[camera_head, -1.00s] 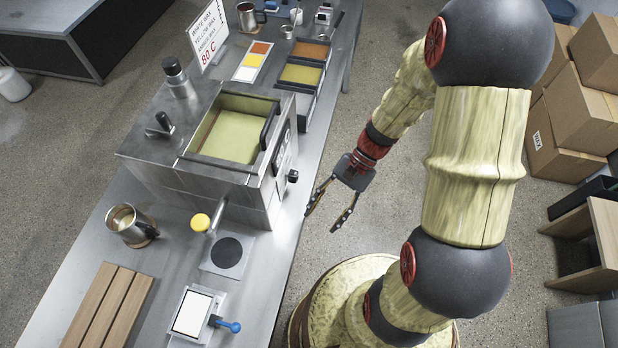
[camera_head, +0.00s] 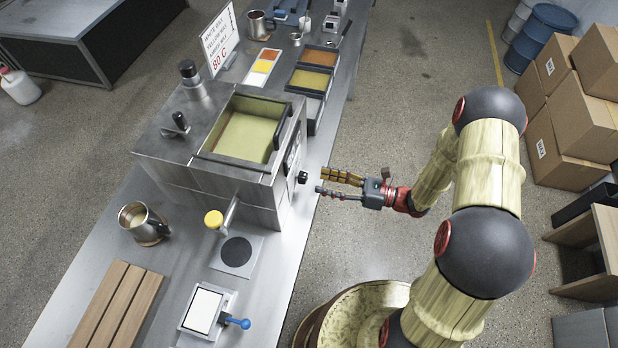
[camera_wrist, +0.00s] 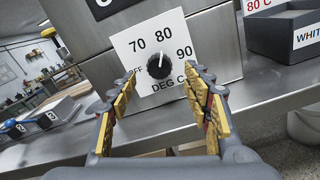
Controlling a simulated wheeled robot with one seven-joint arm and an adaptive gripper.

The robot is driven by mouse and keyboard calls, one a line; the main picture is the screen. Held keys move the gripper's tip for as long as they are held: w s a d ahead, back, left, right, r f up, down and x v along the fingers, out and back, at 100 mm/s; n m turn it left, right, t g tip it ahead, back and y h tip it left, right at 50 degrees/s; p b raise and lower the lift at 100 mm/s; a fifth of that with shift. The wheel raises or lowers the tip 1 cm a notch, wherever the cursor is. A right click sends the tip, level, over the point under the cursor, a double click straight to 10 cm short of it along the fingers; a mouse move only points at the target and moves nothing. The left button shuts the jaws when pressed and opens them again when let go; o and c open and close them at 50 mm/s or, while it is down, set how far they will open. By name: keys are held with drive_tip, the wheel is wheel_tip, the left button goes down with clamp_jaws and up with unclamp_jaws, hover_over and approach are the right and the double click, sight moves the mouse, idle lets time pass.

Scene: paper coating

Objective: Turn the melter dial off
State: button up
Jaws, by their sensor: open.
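The melter (camera_head: 228,158) is a steel box with an open tank of yellow wax, standing on the steel bench. Its black dial (camera_head: 302,177) sticks out of the front face. In the wrist view the dial (camera_wrist: 159,66) sits on a white plate marked OFF, 70, 80, 90 and DEG C. Its white pointer line points up, near the 80. My gripper (camera_head: 322,182) is open and level, facing the dial from a short distance. In the wrist view its two yellow-padded fingers (camera_wrist: 160,90) lie left and right of the dial, apart from it.
A metal jug (camera_head: 141,222) stands at the left. Wax trays (camera_head: 310,80) lie behind the melter.

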sight(307, 178)
drive_tip(key=shift+x, duration=3.1)
drive_tip(key=shift+f, duration=0.1)
drive_tip(key=shift+c, duration=0.7)
drive_tip(key=c, duration=1)
